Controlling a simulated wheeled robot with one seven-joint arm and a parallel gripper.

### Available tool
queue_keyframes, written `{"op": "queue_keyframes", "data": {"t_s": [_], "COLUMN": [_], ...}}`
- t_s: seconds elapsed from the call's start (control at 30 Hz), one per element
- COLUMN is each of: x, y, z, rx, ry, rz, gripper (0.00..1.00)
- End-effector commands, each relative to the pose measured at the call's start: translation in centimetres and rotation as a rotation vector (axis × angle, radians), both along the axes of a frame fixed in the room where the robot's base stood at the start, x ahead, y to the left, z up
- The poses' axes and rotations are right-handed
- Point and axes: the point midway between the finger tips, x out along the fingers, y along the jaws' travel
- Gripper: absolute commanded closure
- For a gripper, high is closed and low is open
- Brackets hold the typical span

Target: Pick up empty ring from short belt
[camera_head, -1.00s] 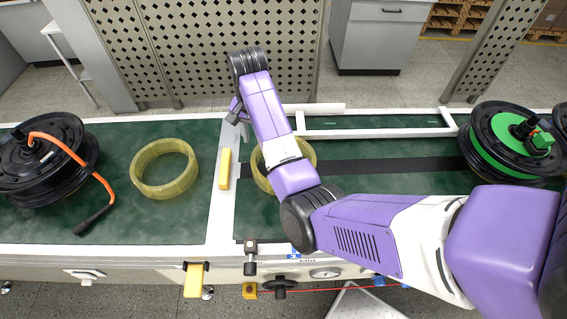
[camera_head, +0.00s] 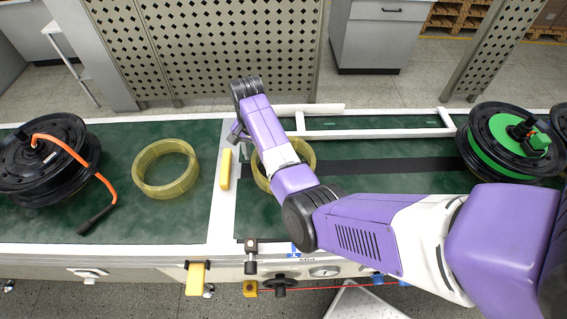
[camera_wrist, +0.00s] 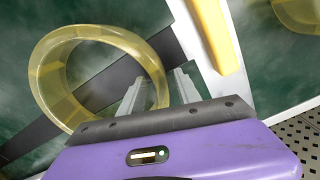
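One translucent yellow ring (camera_head: 307,160) lies flat on the right belt section, partly hidden by my arm in the head view. In the wrist view this ring (camera_wrist: 50,75) lies over a dark strip. A second empty yellow ring (camera_head: 166,169) lies on the left belt section; its edge shows at the wrist view's top right (camera_wrist: 300,12). My gripper (camera_wrist: 158,84) is open. Its fingers appear on either side of the first ring's near wall, one over the inside and one outside. I cannot tell their height or any contact. The head view mostly hides the fingers.
A yellow block (camera_head: 225,169) sits on the white divider between the belts. A black hub motor with an orange cable (camera_head: 40,160) is at left, and one with a green ring (camera_head: 510,142) at right. White rails (camera_head: 370,133) run behind the right belt.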

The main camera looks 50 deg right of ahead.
Motion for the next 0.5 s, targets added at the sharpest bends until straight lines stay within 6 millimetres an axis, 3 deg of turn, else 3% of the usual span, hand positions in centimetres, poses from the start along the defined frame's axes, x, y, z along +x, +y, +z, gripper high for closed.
{"op": "queue_keyframes", "data": {"t_s": [0.07,0.27,0.5], "x": [-0.02,-0.02,-0.03], "y": [-0.01,0.0,0.0], "z": [-0.01,0.0,0.01], "rx": [0.0,0.0,0.0], "ry": [0.0,0.001,0.001], "rz": [0.0,0.0,0.0], "gripper": [0.6,1.0,1.0]}}
